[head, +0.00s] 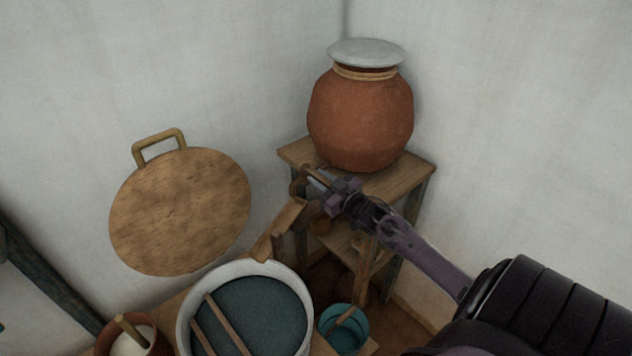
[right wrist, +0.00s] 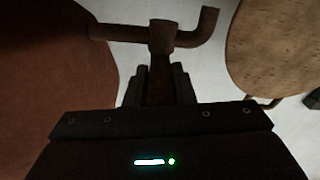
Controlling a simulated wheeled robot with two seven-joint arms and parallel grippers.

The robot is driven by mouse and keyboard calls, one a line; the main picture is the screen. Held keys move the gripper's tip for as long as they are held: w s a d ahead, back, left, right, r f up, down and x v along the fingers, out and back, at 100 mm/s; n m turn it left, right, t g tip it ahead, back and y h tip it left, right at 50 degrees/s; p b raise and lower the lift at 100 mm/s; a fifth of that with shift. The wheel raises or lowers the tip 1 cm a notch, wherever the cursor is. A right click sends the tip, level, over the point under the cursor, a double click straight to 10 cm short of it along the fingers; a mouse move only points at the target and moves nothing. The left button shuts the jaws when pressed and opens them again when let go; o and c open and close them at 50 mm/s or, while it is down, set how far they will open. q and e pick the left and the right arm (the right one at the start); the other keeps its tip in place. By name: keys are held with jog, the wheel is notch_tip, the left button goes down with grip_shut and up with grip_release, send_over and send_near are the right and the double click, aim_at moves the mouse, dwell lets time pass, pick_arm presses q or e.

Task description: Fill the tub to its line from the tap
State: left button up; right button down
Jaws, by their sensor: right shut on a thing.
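The tub (head: 187,318) is round with a pale rim and stands at the bottom of the head view. Dark blue-green liquid fills much of what shows inside it, and two sticks lie across it. No fill line can be made out. My right gripper (head: 324,186) is at the tap (head: 299,184) below the clay pot. In the right wrist view, its fingers are shut on the stem of the brown tap (right wrist: 162,38), with a bent arm to the right. A wooden trough (head: 283,225) slopes from near the tap toward the tub. No running water is visible. My left gripper is out of view.
A lidded clay pot (head: 360,118) stands on a wooden stand (head: 413,175) in the corner. A round wooden lid (head: 180,210) leans on the wall behind the tub. A small teal bowl (head: 343,338) and a clay pot with a handle (head: 148,345) flank the tub closely.

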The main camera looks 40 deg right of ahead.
dwell(0.3)
jog(key=c, duration=1.2)
grip_release()
jog(key=shift+c, duration=0.2)
jog(key=s+b, duration=0.1)
jog(key=s, duration=0.6)
jog(key=shift+s, duration=0.4)
jog(key=shift+d, duration=0.1)
